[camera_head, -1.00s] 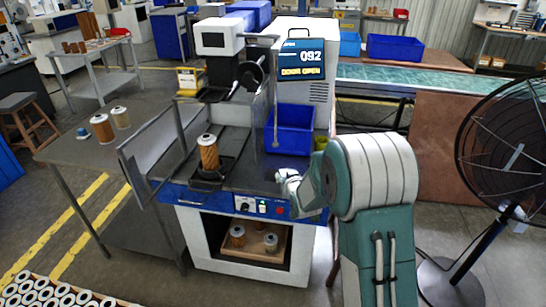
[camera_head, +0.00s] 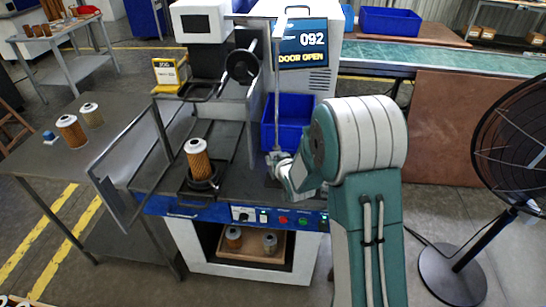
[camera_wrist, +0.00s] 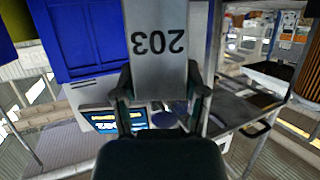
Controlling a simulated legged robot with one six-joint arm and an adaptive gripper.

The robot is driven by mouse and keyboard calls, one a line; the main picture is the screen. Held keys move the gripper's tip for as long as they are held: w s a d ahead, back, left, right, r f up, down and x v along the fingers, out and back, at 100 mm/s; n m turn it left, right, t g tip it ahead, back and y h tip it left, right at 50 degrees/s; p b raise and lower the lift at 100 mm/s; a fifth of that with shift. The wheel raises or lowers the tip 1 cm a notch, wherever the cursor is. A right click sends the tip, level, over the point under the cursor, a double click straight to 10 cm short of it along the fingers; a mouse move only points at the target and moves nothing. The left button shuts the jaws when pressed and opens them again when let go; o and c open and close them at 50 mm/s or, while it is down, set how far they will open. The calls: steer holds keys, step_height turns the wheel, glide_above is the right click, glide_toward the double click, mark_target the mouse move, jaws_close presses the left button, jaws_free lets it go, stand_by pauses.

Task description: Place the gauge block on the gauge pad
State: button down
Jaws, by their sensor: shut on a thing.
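A grey metal block marked 203 (camera_wrist: 158,40), which I take to be the gauge block, is held in my gripper (camera_wrist: 160,98); the number reads upside down in the wrist view. The two fingers press on its left and right sides. I cannot clearly make out the gauge pad in either view.
The blue bin (camera_head: 269,136) stands behind my wrist. A thin upright bar (camera_head: 277,80) rises close by. The open door panel (camera_head: 122,197) juts out at the left. Two cartridges stand on the side table (camera_head: 60,165). A fan (camera_head: 512,150) stands at the right.

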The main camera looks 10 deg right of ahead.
steer(key=shift+s+f, duration=0.1)
steer(key=shift+f, duration=0.55)
steer(key=shift+a+f, duration=0.25)
steer(key=shift+c, duration=0.6)
jaws_free()
steer(key=shift+d, duration=0.3)
steer(key=shift+a, duration=0.2)
steer(key=s+r+g, duration=0.2)
steer(key=s+r, duration=0.4)
steer(key=s, duration=0.6)
steer(key=s+r+g, duration=0.3)
steer(key=s+r, duration=0.4)
steer(key=s, duration=0.5)
steer(key=s+r+m+g+h, duration=0.1)
steer(key=s+r+g, duration=0.2)
steer(key=s, duration=0.9)
step_height(320, 180, up, 4)
steer(key=shift+s+f, duration=0.25)
steer(key=shift+s, duration=0.05)
